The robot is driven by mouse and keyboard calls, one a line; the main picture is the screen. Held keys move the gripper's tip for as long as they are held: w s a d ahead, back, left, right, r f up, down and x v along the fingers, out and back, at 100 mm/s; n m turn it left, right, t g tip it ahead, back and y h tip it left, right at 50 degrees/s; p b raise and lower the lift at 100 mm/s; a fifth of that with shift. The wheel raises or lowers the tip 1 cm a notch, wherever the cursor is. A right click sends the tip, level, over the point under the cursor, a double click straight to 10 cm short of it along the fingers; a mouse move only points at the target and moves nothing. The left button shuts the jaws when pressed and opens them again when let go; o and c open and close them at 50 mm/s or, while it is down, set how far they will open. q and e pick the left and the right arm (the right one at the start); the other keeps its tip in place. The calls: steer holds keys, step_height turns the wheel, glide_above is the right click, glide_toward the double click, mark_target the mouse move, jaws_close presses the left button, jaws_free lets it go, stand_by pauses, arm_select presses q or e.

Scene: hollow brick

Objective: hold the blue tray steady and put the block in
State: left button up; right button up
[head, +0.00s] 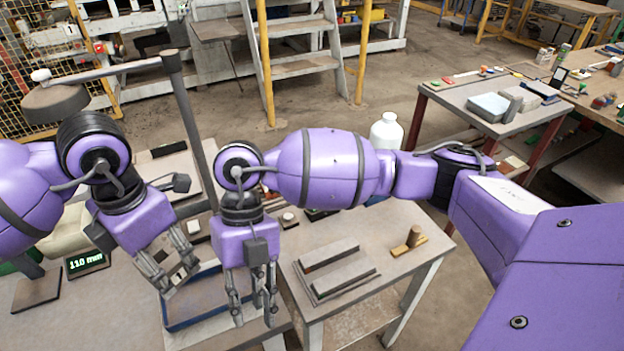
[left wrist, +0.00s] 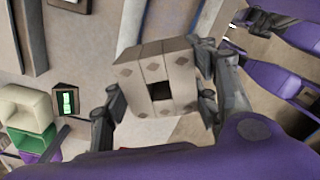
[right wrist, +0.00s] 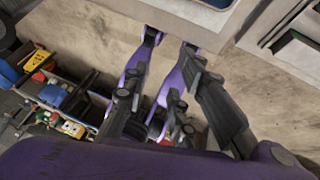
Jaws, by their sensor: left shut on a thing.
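The blue tray (head: 198,319) sits on the near table in the head view and looks empty where I can see it. My left gripper (head: 180,280) is above its left side. In the left wrist view, my left gripper (left wrist: 160,90) is shut on the block (left wrist: 182,68), a light grey-brown hollow block with a dark square hole and diamond marks. The block is hard to make out in the head view. My right gripper (head: 254,305) points down at the tray's right side with its fingers apart. Whether it touches the rim cannot be told.
A small display (head: 87,262) reading about 110 mm stands left of the tray. Right of the tray, a side table holds dark bars (head: 335,270) and a wooden piece with a peg (head: 408,243). A white bottle (head: 386,132) stands behind my right arm.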

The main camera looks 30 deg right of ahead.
mark_target(254, 270)
steer(key=w+d+r+m+t+h, duration=0.1)
steer(key=w+d+r+t, duration=0.15)
steer(key=w, duration=0.25)
steer(key=w+d+r+t+h, duration=0.1)
steer(key=w+r+t+h, duration=0.15)
steer(key=w, duration=0.25)
steer(key=shift+y, duration=0.45)
steer(key=f, duration=1.1)
steer(key=shift+w+a+f, duration=0.1)
steer(key=shift+w+f, duration=0.1)
steer(key=shift+w, duration=0.05)
jaws_close()
